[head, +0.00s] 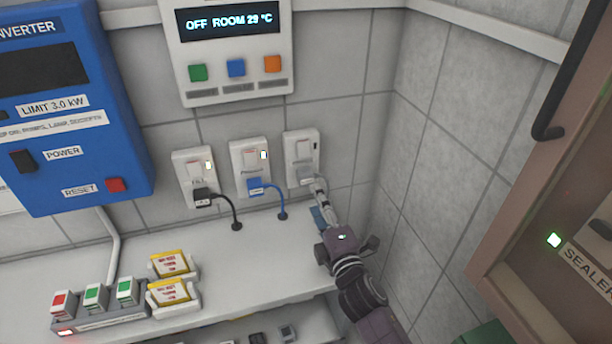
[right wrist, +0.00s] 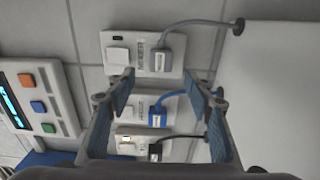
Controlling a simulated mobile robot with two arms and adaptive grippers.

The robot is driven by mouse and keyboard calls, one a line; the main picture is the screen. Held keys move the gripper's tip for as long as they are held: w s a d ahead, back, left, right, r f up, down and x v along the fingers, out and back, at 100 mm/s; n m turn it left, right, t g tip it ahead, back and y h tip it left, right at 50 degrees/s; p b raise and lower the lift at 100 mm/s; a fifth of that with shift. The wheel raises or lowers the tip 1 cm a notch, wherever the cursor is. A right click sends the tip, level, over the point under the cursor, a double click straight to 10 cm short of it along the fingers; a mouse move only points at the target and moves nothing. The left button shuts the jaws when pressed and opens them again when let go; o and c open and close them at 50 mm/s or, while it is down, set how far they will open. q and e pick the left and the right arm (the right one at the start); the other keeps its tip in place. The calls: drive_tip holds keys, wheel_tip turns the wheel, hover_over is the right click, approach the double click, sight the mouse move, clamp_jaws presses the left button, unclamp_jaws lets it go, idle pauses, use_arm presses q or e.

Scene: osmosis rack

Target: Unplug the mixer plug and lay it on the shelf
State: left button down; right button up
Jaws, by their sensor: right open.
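Three plugs sit in a row of wall sockets: a black plug (head: 203,196) at left, a blue plug (head: 256,187) in the middle and a grey plug (head: 306,174) at right. Their labels are too small to read, so I cannot tell which is the mixer's. My right gripper (head: 320,201) is open in front of the right socket. In the right wrist view its fingers (right wrist: 160,84) spread wide; the grey plug (right wrist: 162,56) lies beyond the tips and the blue plug (right wrist: 158,114) shows between the fingers. The white shelf (head: 235,255) runs below the sockets. My left gripper is out of view.
Yellow-and-white packets (head: 172,293) and a block of red and green switches (head: 95,312) stand on the shelf's left. A blue inverter (head: 120,120) and a control panel (head: 235,62) hang above. A brown sealer cabinet (head: 520,230) is at right. The shelf's middle is clear.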

sight(307, 182)
drive_tip(key=b+x, duration=0.3)
drive_tip(key=x, duration=0.4)
drive_tip(key=shift+w+f, duration=0.2)
drive_tip(key=shift+w, duration=0.1)
drive_tip(key=shift+w+a+b, duration=0.15)
drive_tip(key=shift+w+b, duration=0.2)
drive_tip(key=shift+w, duration=0.2)
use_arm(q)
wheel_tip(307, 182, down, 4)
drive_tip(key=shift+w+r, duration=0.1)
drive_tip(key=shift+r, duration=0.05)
use_arm(e)
drive_tip(key=shift+w+r, duration=0.1)
drive_tip(key=shift+w, duration=0.1)
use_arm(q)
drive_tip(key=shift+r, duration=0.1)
use_arm(e)
drive_tip(key=shift+c, duration=0.3)
clamp_jaws()
